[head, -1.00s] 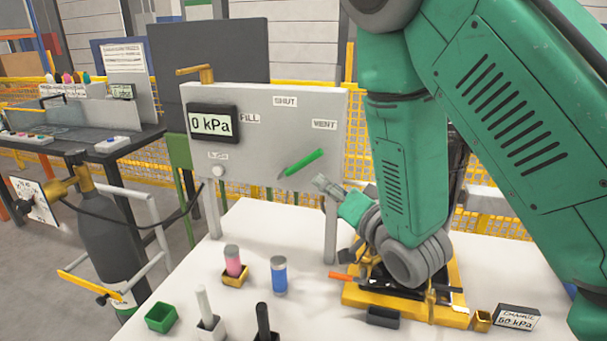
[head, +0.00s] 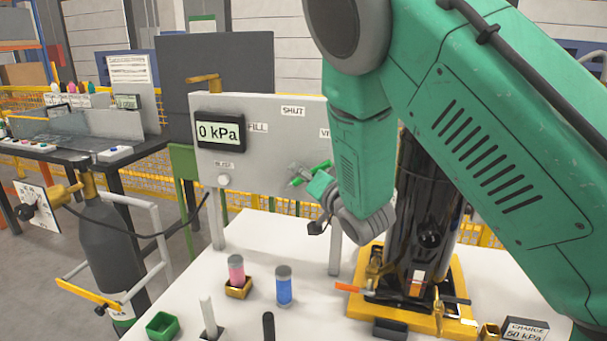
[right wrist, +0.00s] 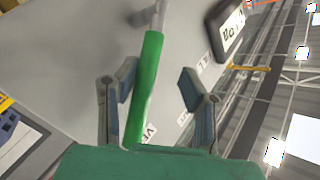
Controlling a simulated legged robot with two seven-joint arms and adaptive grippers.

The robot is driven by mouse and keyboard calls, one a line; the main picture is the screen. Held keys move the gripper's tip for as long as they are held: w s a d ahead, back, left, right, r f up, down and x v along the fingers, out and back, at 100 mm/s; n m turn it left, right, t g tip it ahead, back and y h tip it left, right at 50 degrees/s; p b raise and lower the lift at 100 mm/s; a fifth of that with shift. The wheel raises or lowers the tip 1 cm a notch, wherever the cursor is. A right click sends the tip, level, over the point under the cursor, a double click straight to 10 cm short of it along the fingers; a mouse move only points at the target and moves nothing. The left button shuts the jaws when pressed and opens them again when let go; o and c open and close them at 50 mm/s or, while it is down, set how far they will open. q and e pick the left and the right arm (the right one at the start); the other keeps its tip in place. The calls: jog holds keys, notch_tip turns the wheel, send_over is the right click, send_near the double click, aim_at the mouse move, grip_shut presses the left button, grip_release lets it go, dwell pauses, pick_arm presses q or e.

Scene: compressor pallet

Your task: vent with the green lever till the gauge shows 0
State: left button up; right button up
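The gauge (head: 219,131) on the grey panel (head: 262,105) reads 0 kPa. The green lever (head: 322,166) on the panel points up and right, toward the VENT label (head: 324,134), which my right arm partly hides. My right gripper (head: 300,175) is at the lever, in front of the panel. In the right wrist view the lever (right wrist: 146,85) passes between the spread fingers of the open gripper (right wrist: 158,88), nearer the left finger; I cannot tell whether they touch. My left gripper is not in view.
A yellow-framed pallet unit (head: 455,328) with a dark cylinder stands right of the panel, below my right arm. A grey gas bottle (head: 108,250) with a hose stands at left.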

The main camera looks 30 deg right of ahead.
jog(key=shift+s+d, duration=0.1)
jog(key=shift+d, duration=0.05)
jog(key=shift+d+f, duration=0.2)
jog(key=shift+d, duration=0.45)
grip_shut()
jog(key=shift+d, duration=0.2)
jog(key=shift+a, duration=0.35)
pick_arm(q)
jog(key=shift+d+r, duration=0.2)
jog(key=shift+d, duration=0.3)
pick_arm(e)
jog(key=shift+f, duration=0.1)
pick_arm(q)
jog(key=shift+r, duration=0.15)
pick_arm(e)
jog(key=shift+d, duration=0.1)
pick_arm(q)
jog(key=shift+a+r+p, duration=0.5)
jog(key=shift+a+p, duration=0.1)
pick_arm(e)
jog(key=shift+a+f+n+g, duration=0.1)
jog(key=shift+a+n+g, duration=0.2)
grip_release()
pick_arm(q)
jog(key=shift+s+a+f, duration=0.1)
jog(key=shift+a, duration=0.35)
pick_arm(e)
jog(key=shift+a+r, duration=0.2)
jog(key=shift+r, duration=0.2)
